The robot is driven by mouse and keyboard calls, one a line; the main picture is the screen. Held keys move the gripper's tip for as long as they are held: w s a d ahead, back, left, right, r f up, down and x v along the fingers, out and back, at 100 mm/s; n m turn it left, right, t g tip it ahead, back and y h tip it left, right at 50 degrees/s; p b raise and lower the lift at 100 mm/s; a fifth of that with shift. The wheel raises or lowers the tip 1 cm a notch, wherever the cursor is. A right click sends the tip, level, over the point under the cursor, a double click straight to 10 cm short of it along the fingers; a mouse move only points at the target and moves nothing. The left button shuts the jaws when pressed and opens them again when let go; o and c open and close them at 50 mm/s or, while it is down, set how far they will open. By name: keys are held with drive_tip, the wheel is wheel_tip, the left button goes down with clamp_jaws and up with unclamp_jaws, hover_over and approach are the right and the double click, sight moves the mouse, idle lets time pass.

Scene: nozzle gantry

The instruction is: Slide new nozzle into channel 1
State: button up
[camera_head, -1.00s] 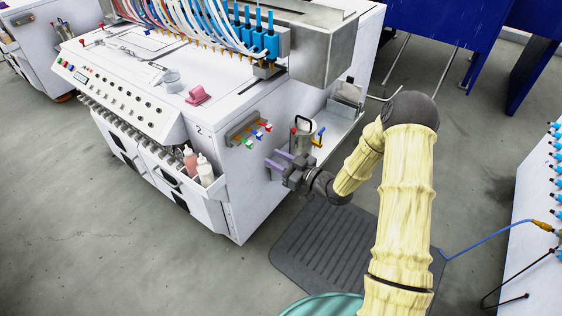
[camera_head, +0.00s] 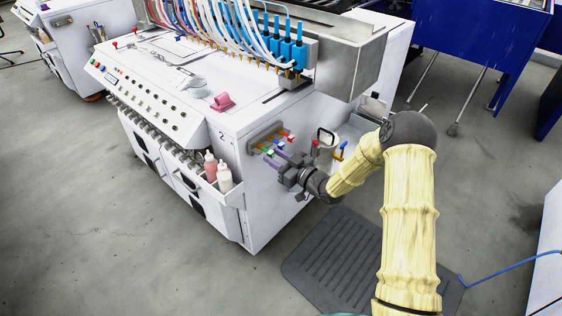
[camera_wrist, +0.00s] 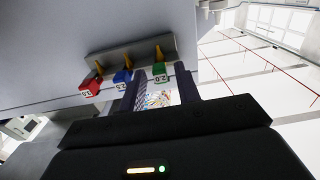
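A small rack (camera_head: 262,133) on the white machine's side holds several small coloured nozzles. In the wrist view, a red nozzle (camera_wrist: 90,88), a blue nozzle (camera_wrist: 122,77) and a green nozzle (camera_wrist: 161,73) hang in a row from the rack (camera_wrist: 130,52), with printed labels. My gripper (camera_head: 278,158) is just below the rack, fingers towards it. In the wrist view my gripper (camera_wrist: 160,80) is open, and the green nozzle lines up with the gap between its fingertips. I cannot tell whether they touch it. A row of blue-bodied channels (camera_head: 288,50) with hoses stands on top; channel 1 is not readable.
Two bottles (camera_head: 217,175) sit in a holder at the front corner. A pink object (camera_head: 222,102) lies on the machine top. A dark ribbed mat (camera_head: 340,260) covers the floor below.

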clamp_jaws()
drive_tip(key=shift+r, duration=0.25)
idle(0.3)
drive_tip(key=shift+d, duration=0.15)
drive_tip(key=v, duration=0.6)
idle(1.6)
drive_tip(key=shift+s, duration=0.1)
